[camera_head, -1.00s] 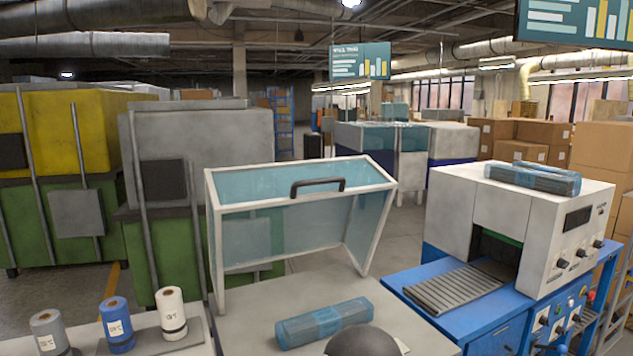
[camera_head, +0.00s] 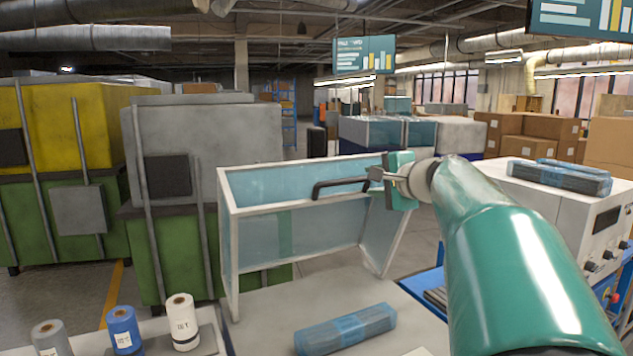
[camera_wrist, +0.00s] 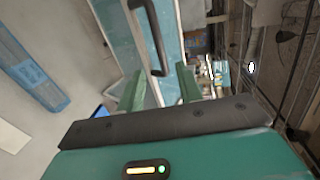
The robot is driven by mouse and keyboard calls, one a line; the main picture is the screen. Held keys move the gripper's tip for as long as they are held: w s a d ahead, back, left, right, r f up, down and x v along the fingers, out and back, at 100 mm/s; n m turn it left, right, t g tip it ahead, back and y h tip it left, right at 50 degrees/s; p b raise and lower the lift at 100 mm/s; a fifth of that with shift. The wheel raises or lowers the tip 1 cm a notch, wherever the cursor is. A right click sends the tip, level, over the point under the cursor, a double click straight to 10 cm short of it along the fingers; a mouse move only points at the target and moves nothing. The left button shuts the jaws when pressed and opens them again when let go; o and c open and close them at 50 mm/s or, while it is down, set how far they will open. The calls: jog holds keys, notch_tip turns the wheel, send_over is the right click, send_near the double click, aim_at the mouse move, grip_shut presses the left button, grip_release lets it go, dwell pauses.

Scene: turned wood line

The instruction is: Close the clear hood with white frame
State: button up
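The clear hood with white frame (camera_head: 300,184) stands raised on the pale bench, its bluish panels tilted up. My gripper (camera_head: 376,175) is at the handle's right end, beside the hood's upper right corner. In the wrist view, the two green fingers of my gripper (camera_wrist: 160,86) are apart, with the white frame edge in line between them. The handle (camera_wrist: 150,38) shows just past the fingertips; I cannot tell whether its end is between them. The hood panel (camera_wrist: 118,30) fills the top middle there.
A blue-wrapped bundle (camera_head: 345,328) lies on the bench top (camera_head: 270,325) in front of the hood. Several labelled rolls (camera_head: 182,322) stand at lower left. A white machine (camera_head: 545,205) with another wrapped bundle on top is at right, partly behind my arm.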

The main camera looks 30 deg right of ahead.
aim_at(346, 182)
jog(key=x, duration=1.3)
jog(key=shift+w+a+f, duration=0.1)
jog(key=shift+w+f, duration=0.05)
jog(key=shift+f, duration=0.05)
jog(key=shift+w, duration=0.1)
jog(key=shift+c, duration=0.5)
grip_shut()
